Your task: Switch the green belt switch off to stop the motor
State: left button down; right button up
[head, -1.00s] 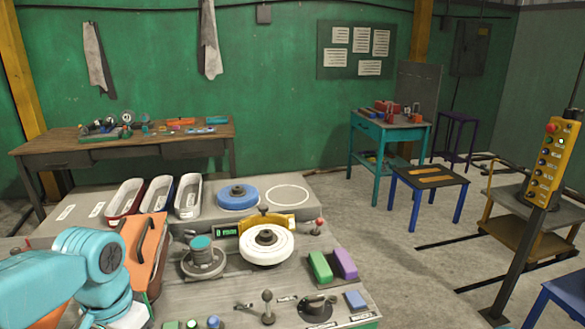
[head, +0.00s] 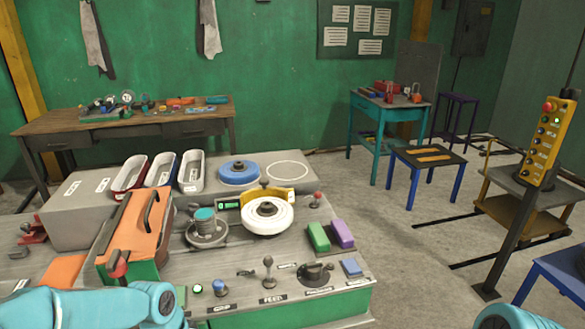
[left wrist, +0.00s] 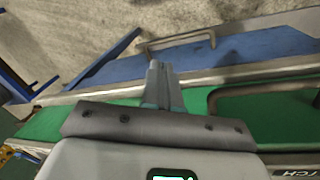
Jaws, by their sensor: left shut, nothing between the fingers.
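A small green round button (head: 197,289) sits on the front left part of the grey machine bench in the head view. A blue knob (head: 220,287) stands beside it. I cannot tell for sure whether the green button is the belt switch, and its label is not readable. My left gripper (left wrist: 158,68) is shut and empty in the left wrist view, over a green surface (left wrist: 110,120) with a grey handle (left wrist: 215,102). In the head view my left arm crosses the bottom left and its gripper is out of frame. My right gripper is not in view.
A lever (head: 268,270) and a black rotary knob (head: 316,272) stand along the bench front. An orange cover (head: 140,225) with a black handle is at the left. A white wheel (head: 267,216) sits mid-bench. A yellow button pendant (head: 547,140) stands at the right.

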pick_arm(q)
jog(key=s+d+f+n+h, duration=0.1)
jog(key=s+d+f+n, duration=0.1)
jog(key=s+d+f, duration=0.2)
jog(key=s+d+f+n+h, duration=0.1)
jog(key=s+d+f, duration=0.3)
jog(key=s+f, duration=0.7)
notch_tip(320, 180, down, 5)
jog(key=shift+s+f+n, duration=0.1)
jog(key=shift+s+n, duration=0.2)
jog(key=shift+n, duration=0.6)
